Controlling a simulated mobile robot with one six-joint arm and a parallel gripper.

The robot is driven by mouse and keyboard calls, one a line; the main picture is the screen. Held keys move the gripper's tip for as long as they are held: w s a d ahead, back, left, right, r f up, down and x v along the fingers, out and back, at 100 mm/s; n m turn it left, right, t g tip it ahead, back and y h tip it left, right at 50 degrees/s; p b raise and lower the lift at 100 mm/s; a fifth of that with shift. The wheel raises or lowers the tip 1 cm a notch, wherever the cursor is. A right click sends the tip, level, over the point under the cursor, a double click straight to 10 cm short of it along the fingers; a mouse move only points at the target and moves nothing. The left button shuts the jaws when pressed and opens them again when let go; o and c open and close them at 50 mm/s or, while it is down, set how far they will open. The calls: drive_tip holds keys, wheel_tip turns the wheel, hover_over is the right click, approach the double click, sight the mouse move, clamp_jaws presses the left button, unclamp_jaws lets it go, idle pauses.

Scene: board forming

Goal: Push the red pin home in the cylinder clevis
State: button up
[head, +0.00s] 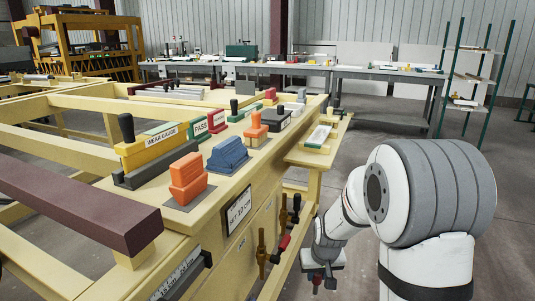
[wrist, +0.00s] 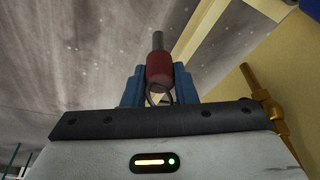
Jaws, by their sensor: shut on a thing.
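In the wrist view the red pin (wrist: 159,68) has a red body, a grey shank pointing away from me and a ring at its near end. My gripper (wrist: 158,88) has its blue fingers on both sides of the red body and is shut on it. In the head view my gripper (head: 322,272) is low beside the bench's right side, and a small red part (head: 331,283) shows under it. I cannot make out the cylinder clevis for certain in either view. The shank's tip is in front of blurred grey floor in the wrist view.
Brass fittings (head: 262,252) and a red fitting (head: 284,243) are on the yellow bench side (head: 240,262), left of my gripper. A brass fitting (wrist: 256,85) is close on the right in the wrist view. Open floor (head: 350,135) lies beyond the arm.

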drive_tip(key=w+p+v, duration=0.2)
drive_tip(key=p+v, duration=1.5)
drive_tip(key=p, duration=1.1)
drive_tip(key=shift+w+d+r+m, duration=0.3)
drive_tip(key=shift+d+r+m, duration=0.1)
drive_tip(key=shift+r, duration=0.25)
drive_tip(key=shift+s, duration=0.1)
